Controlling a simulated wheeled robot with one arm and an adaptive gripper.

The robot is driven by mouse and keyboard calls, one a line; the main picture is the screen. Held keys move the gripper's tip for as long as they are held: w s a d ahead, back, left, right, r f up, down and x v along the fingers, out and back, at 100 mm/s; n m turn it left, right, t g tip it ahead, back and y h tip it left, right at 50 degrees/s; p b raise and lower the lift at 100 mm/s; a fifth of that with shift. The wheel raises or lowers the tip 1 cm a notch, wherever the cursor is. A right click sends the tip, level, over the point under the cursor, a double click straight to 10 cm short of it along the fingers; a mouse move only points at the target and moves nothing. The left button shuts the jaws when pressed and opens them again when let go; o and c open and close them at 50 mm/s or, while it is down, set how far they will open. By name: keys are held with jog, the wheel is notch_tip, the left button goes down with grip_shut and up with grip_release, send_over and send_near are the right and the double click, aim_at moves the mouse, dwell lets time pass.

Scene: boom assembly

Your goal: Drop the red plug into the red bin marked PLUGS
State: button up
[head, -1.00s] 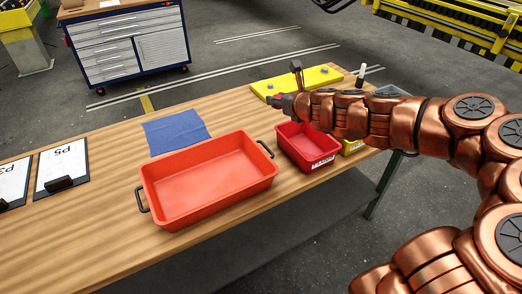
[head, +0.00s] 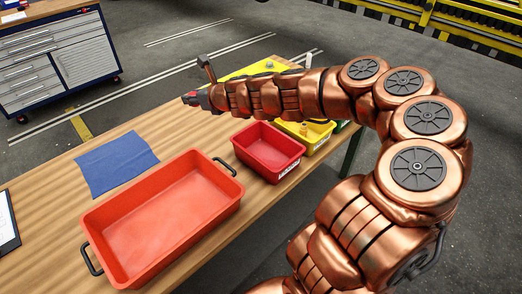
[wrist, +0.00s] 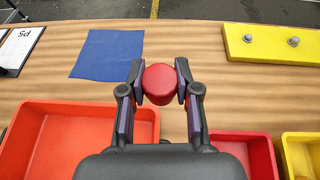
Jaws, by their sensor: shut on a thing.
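The red plug (wrist: 160,84) is a short round piece held between the two fingers of my gripper (wrist: 160,88) in the wrist view. In the head view my gripper (head: 190,98) is at the far left end of my copper arm, over the wooden table behind the bins. The small red bin (head: 268,152) stands on the table, nearer the front edge than my gripper; its inside looks empty. It also shows in the wrist view (wrist: 262,160), at the lower right, partly hidden by my gripper's body. The writing on its front label is too small to read.
A large orange-red tray (head: 165,220) with black handles stands left of the small bin. A yellow bin (head: 312,136) holding something stands to its right. A blue cloth (head: 116,163) lies flat on the table. A yellow plate (wrist: 275,45) with bolts lies at the back right.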

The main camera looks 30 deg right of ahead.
jog(key=s+d+f+n+g+y+b, duration=0.15)
jog(key=s+d+f+b, duration=0.25)
jog(key=d+f+b, duration=0.5)
jog(key=s+d+f+n+y+b, duration=0.25)
jog(key=d+f+b, duration=0.3)
jog(key=d, duration=0.75)
jog(key=shift+m+h, duration=0.3)
jog(key=f+b, duration=0.1)
jog(key=b, duration=0.1)
jog(key=f+b, duration=0.2)
jog(key=s+f+b, duration=0.1)
jog(key=f+b, duration=0.1)
jog(key=shift+a+f+b, duration=0.1)
jog(key=shift+a+b, duration=0.1)
jog(key=shift+b, duration=0.2)
jog(key=o, duration=0.9)
jog(key=shift+o, duration=0.2)
